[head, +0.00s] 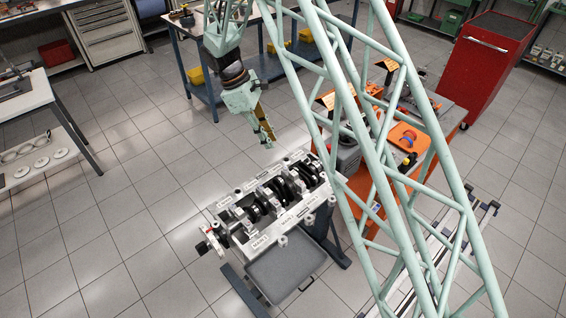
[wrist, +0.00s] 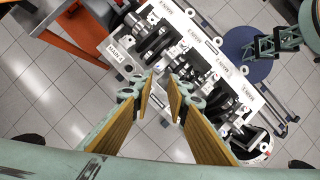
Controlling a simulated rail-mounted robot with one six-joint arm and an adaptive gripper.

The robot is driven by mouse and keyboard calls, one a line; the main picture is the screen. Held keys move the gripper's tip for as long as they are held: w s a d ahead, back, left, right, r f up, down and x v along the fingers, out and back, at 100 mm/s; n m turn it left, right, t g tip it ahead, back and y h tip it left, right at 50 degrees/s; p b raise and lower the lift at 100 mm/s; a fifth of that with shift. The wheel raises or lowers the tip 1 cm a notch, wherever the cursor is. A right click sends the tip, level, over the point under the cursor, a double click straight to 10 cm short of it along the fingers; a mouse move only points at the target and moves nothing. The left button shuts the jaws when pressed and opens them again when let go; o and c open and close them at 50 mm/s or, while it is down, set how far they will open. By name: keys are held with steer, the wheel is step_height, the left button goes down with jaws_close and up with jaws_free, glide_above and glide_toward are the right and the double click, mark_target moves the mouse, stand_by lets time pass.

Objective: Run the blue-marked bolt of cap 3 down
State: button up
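The engine block (head: 292,218) lies on a stand with its crankshaft and bearing caps facing up; it also fills the upper middle of the wrist view (wrist: 216,58). I cannot pick out cap 3's blue-marked bolt in either view. My gripper (head: 267,138) hangs above the block's far side, pointing down and apart from it. In the wrist view its two ochre-padded fingers (wrist: 161,88) stand apart with nothing between them, and they hide part of the block's near edge.
A grey tray (head: 284,273) sits beside the block at the front. An orange cart (head: 368,188) with tools stands to the right, a red cabinet (head: 490,60) behind it. A blue workbench (head: 205,92) stands behind my gripper. The tiled floor left of the block is clear.

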mark_target(285, 168)
steer(key=shift+f, duration=0.1)
stand_by(0.5)
steer(key=shift+p+x, duration=0.6)
steer(key=shift+x, duration=6.15)
steer(key=shift+c, duration=0.5)
jaws_close()
